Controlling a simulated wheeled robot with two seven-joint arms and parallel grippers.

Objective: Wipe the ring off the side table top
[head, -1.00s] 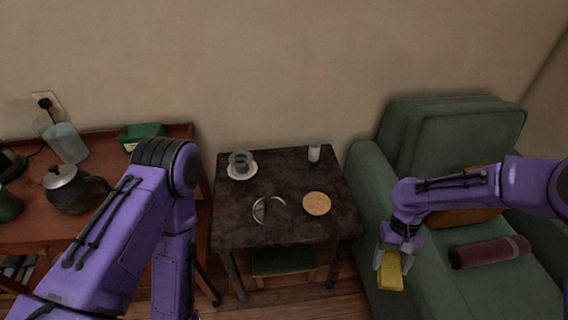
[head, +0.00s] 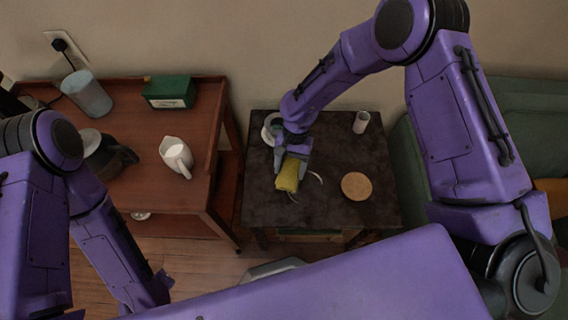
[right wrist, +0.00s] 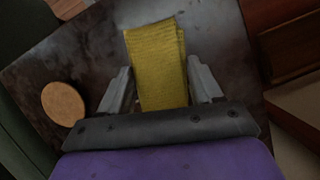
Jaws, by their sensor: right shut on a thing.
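The dark side table (head: 340,220) stands in the middle of the head view. Parts of the pale ring (head: 316,177) show on its top beside the yellow cloth; the rest is hidden behind the cloth and gripper. My right gripper (head: 294,158) is shut on the folded yellow cloth (head: 287,176), over the ring's left part. In the right wrist view the cloth (right wrist: 158,65) sits between the two fingers, above the dark top (right wrist: 90,60). I cannot tell whether it touches the top. My left gripper is not in view.
A round cork coaster (head: 356,186) lies right of the ring. A white cup (head: 361,122) stands at the back right. A cup on a saucer (head: 268,130) is partly hidden behind my right gripper. A reddish cart (head: 205,130) with a jug (head: 176,157) stands left; a green armchair (head: 520,110) right.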

